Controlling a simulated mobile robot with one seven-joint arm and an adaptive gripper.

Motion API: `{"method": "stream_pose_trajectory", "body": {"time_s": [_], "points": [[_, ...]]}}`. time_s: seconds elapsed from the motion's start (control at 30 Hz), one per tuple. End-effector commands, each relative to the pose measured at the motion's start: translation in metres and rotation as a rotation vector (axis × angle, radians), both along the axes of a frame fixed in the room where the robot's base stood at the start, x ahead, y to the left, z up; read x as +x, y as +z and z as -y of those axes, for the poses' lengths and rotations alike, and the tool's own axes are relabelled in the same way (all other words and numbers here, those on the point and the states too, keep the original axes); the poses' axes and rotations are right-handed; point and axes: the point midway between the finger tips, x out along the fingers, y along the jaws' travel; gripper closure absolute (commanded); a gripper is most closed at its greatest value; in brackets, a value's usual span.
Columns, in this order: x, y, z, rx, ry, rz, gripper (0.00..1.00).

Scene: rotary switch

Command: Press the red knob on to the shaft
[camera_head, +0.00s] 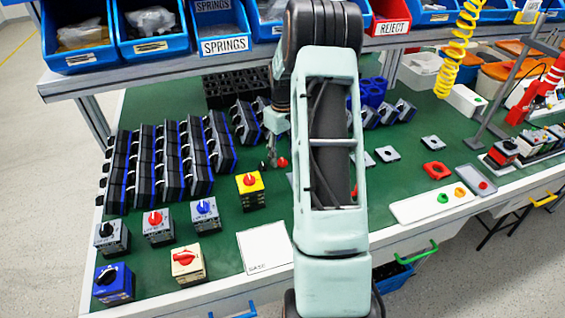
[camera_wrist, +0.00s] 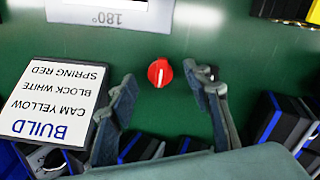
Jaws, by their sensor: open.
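A loose red knob (camera_head: 283,162) with a white pointer line lies on the green bench top. In the wrist view the red knob (camera_wrist: 160,73) lies just beyond the fingertips, lined up with the gap between them. My gripper (camera_wrist: 165,86) is open and empty, its two fingers apart on either side of that gap. In the head view my gripper (camera_head: 271,150) is small, partly hidden by my arm, and close to the knob. I cannot make out a bare shaft. A small dark part (camera_wrist: 212,72) sits by the right fingertip.
A yellow switch block (camera_head: 250,192) with a red knob stands nearby. Several other switches stand at front left. Dark blocks (camera_head: 165,160) fill racks at left. A BUILD card (camera_wrist: 48,102) shows in the wrist view. Blue bins (camera_head: 150,28) hang above the bench.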

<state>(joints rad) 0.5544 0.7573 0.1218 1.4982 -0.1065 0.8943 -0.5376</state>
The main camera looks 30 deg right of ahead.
Motion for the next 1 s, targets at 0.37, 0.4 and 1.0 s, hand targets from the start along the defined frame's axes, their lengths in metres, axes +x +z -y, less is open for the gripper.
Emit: {"method": "stream_pose_trajectory", "body": {"time_s": [0.37, 0.4, 1.0], "points": [[0.0005, -0.0159, 0.0003, -0.001, -0.001, 0.001, 0.55], [0.0005, -0.0159, 0.0003, -0.001, -0.001, 0.001, 0.57], [0.0009, -0.0143, 0.0006, -0.002, 0.000, 0.002, 0.88]]}}
